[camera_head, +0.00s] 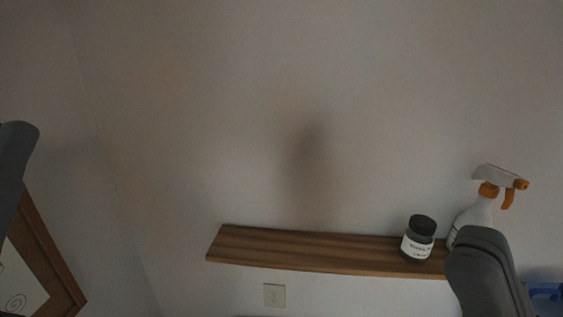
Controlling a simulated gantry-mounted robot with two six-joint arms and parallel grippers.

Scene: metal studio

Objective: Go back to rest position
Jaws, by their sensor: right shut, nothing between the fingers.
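A dark grey part of my left arm comes in at the left edge. My left gripper is not in view.
A wooden wall shelf (300,246) holds a dark-lidded jar (419,240) and a white and orange spray bottle (480,212), partly hidden by my right arm. A wood-framed picture (48,262) is at lower left, a wall plate (274,295) below the shelf, a blue object (545,291) at lower right.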

